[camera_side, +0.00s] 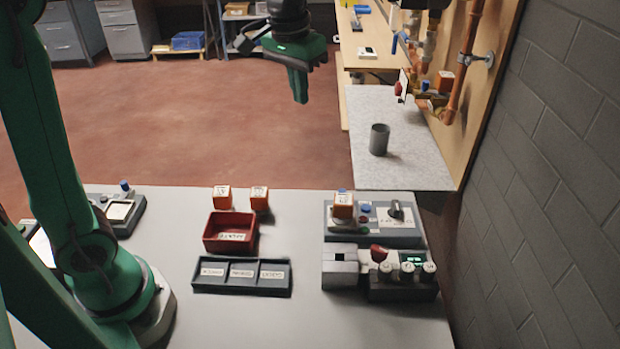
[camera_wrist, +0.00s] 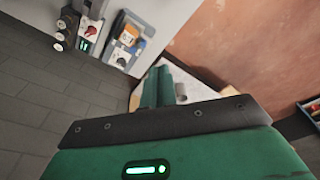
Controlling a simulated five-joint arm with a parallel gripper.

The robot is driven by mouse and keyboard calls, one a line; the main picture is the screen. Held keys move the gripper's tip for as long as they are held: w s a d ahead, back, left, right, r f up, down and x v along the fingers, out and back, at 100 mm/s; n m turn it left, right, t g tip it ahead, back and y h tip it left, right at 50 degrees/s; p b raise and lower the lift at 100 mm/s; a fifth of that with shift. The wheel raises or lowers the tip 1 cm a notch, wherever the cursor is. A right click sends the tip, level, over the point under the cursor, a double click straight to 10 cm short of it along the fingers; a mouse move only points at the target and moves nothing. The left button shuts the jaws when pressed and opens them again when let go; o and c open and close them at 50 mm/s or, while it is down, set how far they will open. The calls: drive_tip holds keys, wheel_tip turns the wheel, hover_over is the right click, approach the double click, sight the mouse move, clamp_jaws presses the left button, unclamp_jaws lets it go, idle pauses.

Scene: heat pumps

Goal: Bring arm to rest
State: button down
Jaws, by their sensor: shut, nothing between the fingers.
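My gripper (camera_side: 300,86) is green and hangs in the air at the top middle of the side view, above the red-brown floor and beyond the far edge of the grey table (camera_side: 310,315). Its fingers point down, shut and empty. In the wrist view the gripper (camera_wrist: 166,82) shows its green fingers close together with nothing between them. The gripper touches nothing that I can see.
A red bin (camera_side: 230,232), a dark three-part tray (camera_side: 241,277), orange blocks (camera_side: 259,198) and a control box (camera_side: 372,224) stand on the table. A grey cup (camera_side: 379,139) stands on a pale shelf (camera_side: 420,172). Copper pipes (camera_side: 464,80) line the right panel. Open floor lies below the gripper.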

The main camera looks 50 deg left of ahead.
drive_tip(key=s+a+f+t, duration=0.1)
drive_tip(key=s+f+t, duration=0.1)
drive_tip(key=s, duration=0.7)
drive_tip(key=s+a+f+t, duration=0.1)
drive_tip(key=s+f, duration=0.2)
drive_tip(key=s, duration=0.7)
drive_tip(key=shift+s+a+m+t, duration=0.15)
drive_tip(key=shift+a+m+t, duration=0.2)
drive_tip(key=shift+m+t, duration=0.05)
